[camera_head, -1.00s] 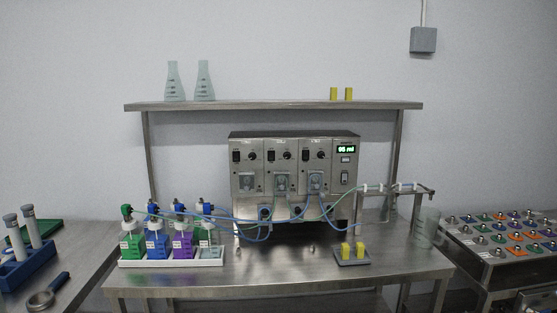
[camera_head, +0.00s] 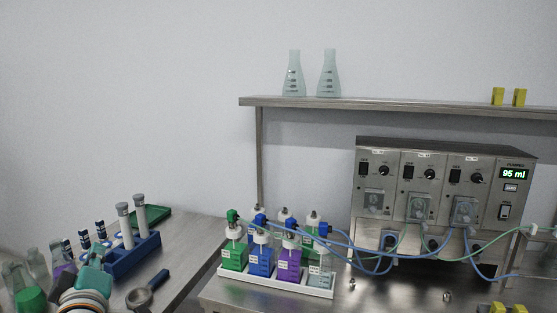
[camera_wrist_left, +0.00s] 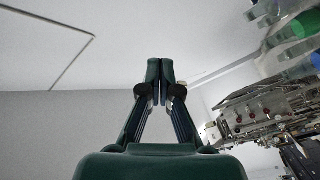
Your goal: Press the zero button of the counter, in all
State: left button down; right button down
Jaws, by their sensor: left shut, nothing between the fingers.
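The counter is at the right end of the steel pump unit (camera_head: 455,155) in the head view. Its green display (camera_head: 514,174) reads 95 ml. The button's lettering is too small to read surely. My left gripper (camera_head: 97,262) is at the lower left of the head view, far from the counter. In the left wrist view its green fingertips (camera_wrist_left: 160,70) meet with nothing between them. My right gripper is not in view.
A white tray (camera_head: 228,276) of coloured bottles stands before the pump unit, with blue and green tubes looping across its front. A blue rack (camera_head: 143,252) with grey-capped tubes and a magnifier-like tool (camera_head: 140,298) are near my left gripper. Two flasks stand on the shelf (camera_head: 400,108).

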aim_at(507, 187)
jog(key=u, duration=0.1)
jog(key=i, duration=1.25)
jog(key=z, duration=1.1)
jog(key=i, duration=0.2)
jog(key=z, duration=2.75)
jog(key=i, duration=0.55)
jog(key=u, duration=0.2)
